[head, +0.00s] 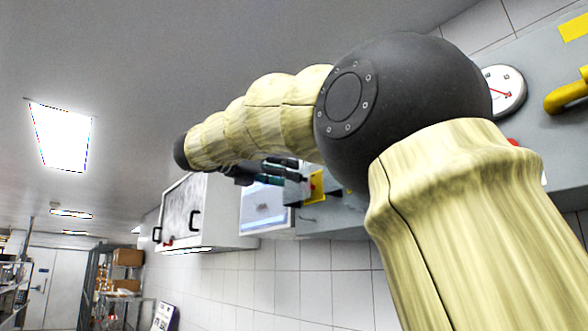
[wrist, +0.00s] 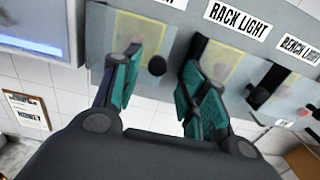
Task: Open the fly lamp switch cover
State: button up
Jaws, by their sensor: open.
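In the wrist view my gripper (wrist: 160,64) is open, its teal-padded fingers pointing at a grey switch panel (wrist: 190,18). Between the fingertips is a see-through switch cover (wrist: 143,28) over a yellowish plate, with a black knob (wrist: 157,65) at its lower part. The label above this cover is cut off, so I cannot read its name. The cover looks closed. I cannot tell whether the fingers touch the knob. In the head view my gripper (head: 272,174) is partly hidden by my arm, near a yellow switch plate (head: 317,187).
Right of it are the covers labelled RACK LIGHT (wrist: 236,20) and BENCH LIGHT (wrist: 299,53). A lit bluish lamp unit (wrist: 30,38) is at the left, also in the head view (head: 263,212). A white wall cabinet (head: 215,215) and a gauge (head: 504,91) flank the area.

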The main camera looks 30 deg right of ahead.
jog(key=d, duration=0.2)
jog(key=d+p, duration=0.1)
jog(key=shift+w+d, duration=0.2)
jog(key=shift+d, duration=0.15)
grip_shut()
